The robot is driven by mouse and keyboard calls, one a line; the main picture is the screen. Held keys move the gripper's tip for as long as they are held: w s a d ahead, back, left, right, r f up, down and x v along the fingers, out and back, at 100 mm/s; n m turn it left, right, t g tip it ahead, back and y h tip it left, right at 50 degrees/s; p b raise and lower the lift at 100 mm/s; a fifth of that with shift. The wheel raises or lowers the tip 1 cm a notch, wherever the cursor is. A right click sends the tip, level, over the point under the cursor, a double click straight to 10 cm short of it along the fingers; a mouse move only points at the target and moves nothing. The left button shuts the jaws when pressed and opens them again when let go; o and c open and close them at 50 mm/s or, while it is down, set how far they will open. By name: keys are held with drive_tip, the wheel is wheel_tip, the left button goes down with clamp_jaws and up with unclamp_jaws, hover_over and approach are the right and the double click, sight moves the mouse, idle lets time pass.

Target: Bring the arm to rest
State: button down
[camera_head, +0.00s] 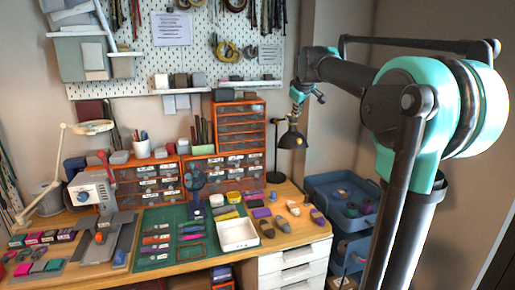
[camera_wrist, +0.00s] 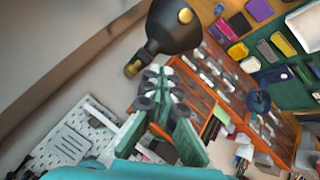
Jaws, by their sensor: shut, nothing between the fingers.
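My gripper (camera_wrist: 158,78) shows in the wrist view with its fingers drawn together and nothing between them. In the head view my gripper (camera_head: 296,108) hangs at the end of my raised arm, above the right part of the workbench. It appears close to the black desk lamp (camera_head: 292,138), just above the lamp's shade. In the wrist view the lamp's shade (camera_wrist: 174,28) lies just beyond the fingertips. I cannot tell whether they touch.
The wooden workbench (camera_head: 277,240) holds a green mat (camera_head: 150,262), a white tray (camera_head: 238,234) and orange drawer units (camera_head: 239,109). A pegboard (camera_head: 140,66) hangs behind. A blue cart (camera_head: 325,184) stands to the right. Open air surrounds my raised arm.

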drive_tip(key=s+d+f+m+g, duration=0.1)
drive_tip(key=s+f+m, duration=0.3)
drive_tip(key=s+f, duration=1.5)
drive_tip(key=s+d+f+m+g, duration=0.2)
drive_tip(key=s+f+m+g, duration=0.1)
drive_tip(key=s+f, duration=1.7)
wheel_tip(320, 180, down, 3)
drive_tip(key=shift+d+r+m+g, duration=0.2)
drive_tip(key=shift+d+m+g, duration=0.1)
drive_tip(key=shift+m, duration=0.3)
idle(0.7)
